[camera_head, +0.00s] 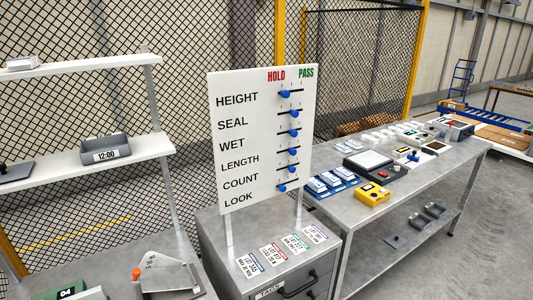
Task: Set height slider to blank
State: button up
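A white board (236,79) stands upright on posts over a grey cabinet, with a red HOLD heading at left and a green PASS heading at right. Its rows read HEIGHT, SEAL, WET, LENGTH, COUNT and LOOK. The HEIGHT slider (285,94) is a blue knob on the top black track, left of the track's middle, on the HOLD side; its exact mark is hard to tell. Blue knobs sit on the tracks below: the WET slider (293,133) is near the middle, the LOOK slider (281,188) far left. My gripper is not in view.
The grey cabinet (217,236) below the board carries several printed tags. A long metal table (345,211) with blue trays and a yellow device (373,194) stands at right. Shelves (98,71) stand at left. A mesh fence is close behind.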

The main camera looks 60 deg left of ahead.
aim_at(285, 94)
jog(key=u, duration=2.05)
